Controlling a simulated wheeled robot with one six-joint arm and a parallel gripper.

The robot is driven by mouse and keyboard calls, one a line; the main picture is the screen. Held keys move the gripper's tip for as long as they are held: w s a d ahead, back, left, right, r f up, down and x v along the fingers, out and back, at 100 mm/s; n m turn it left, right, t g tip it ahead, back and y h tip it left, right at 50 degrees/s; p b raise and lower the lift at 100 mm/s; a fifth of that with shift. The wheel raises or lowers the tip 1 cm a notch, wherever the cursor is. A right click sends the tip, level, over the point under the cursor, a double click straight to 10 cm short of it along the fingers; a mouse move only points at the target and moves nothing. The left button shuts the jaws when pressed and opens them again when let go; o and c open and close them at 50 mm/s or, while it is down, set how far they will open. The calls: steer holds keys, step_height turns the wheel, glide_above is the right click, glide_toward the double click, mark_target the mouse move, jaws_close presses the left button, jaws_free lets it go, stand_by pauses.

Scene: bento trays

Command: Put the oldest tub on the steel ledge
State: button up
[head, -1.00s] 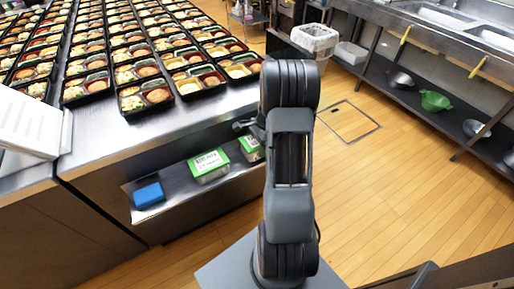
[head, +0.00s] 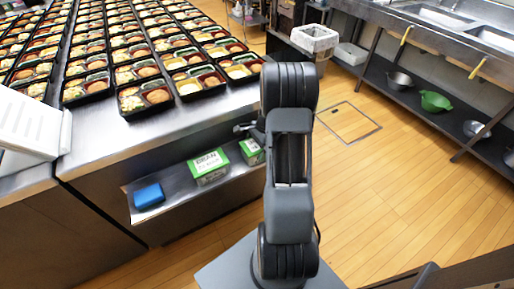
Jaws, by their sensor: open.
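A steel ledge (head: 176,192) runs along the side of the counter, below its top. The labels' dates are too small to read, so I cannot tell which tub is oldest. My gripper (head: 243,127) shows only in small part, left of my arm and just above the second tub. It is open, and I see no tub held in it.
A blue block-like item (head: 149,196) lies on the ledge's left part. Rows of filled bento trays (head: 146,97) cover the counter (head: 110,135). A white bin (head: 315,38) stands beyond my arm. Bowls and a green colander (head: 434,101) sit on the right-hand shelf. The wooden floor between is clear.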

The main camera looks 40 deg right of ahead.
steer(key=p+v, duration=0.1)
steer(key=v, duration=1)
steer(key=shift+p, duration=0.35)
steer(key=s+a+r+n+h, duration=0.1)
steer(key=a+r+n, duration=0.3)
steer(key=a, duration=0.2)
steer(key=s+a+r+n+h, duration=0.1)
steer(key=s+a+r+n, duration=0.15)
steer(key=a+n, duration=0.35)
steer(key=s+a+r+n+t+h, duration=0.1)
steer(key=s+a+r+n+t, duration=0.1)
steer(key=s+a+n, duration=0.6)
steer(key=a+r+n, duration=0.1)
steer(key=a, duration=0.2)
steer(key=shift+a+n+t, duration=0.3)
steer(key=shift+a, duration=0.1)
